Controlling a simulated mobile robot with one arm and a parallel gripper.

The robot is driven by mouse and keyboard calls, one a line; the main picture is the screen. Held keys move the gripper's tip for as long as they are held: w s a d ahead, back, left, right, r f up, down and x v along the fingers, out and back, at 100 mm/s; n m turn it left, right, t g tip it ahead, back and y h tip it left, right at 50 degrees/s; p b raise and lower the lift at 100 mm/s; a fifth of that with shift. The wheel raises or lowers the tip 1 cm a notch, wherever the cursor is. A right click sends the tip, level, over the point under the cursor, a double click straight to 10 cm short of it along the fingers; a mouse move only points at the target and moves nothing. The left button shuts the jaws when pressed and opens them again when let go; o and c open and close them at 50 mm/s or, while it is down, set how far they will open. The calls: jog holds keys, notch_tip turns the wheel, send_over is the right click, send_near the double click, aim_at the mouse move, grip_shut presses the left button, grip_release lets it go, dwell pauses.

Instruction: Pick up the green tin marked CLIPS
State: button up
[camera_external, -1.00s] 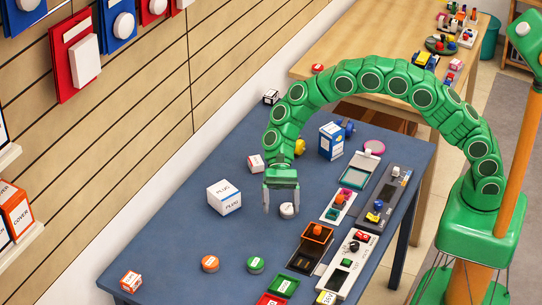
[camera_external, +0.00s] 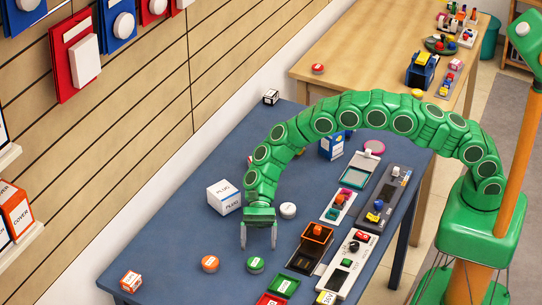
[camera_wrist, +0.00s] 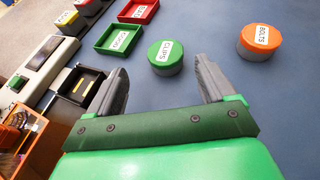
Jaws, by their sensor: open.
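The green tin (camera_wrist: 165,57) has a green lid with a white label reading CLIPS and a grey side. In the wrist view it stands on the blue table just beyond the fingertips, between their lines. In the external view the green tin (camera_external: 255,264) is upright on the table, near the front. My gripper (camera_external: 259,246) is open and empty, just behind the tin and above the table. In the wrist view my gripper (camera_wrist: 158,75) has its two grey fingers spread apart, not touching the tin.
An orange tin (camera_wrist: 260,40) marked BOLTS stands to the right of the green tin in the wrist view. A green tray (camera_wrist: 119,38) and a red tray (camera_wrist: 138,10) lie to its left. A white box (camera_external: 224,197) and a white round tin (camera_external: 288,210) stand behind my gripper.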

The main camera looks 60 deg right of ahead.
aim_at(255, 261)
jog(key=shift+w+x, duration=0.15)
jog(key=shift+x, duration=1.2)
jog(key=shift+w+x, duration=0.15)
jog(key=shift+x, duration=1.25)
jog(key=shift+a+r, duration=0.1)
jog(key=shift+a, duration=0.1)
jog(key=c, duration=1.1)
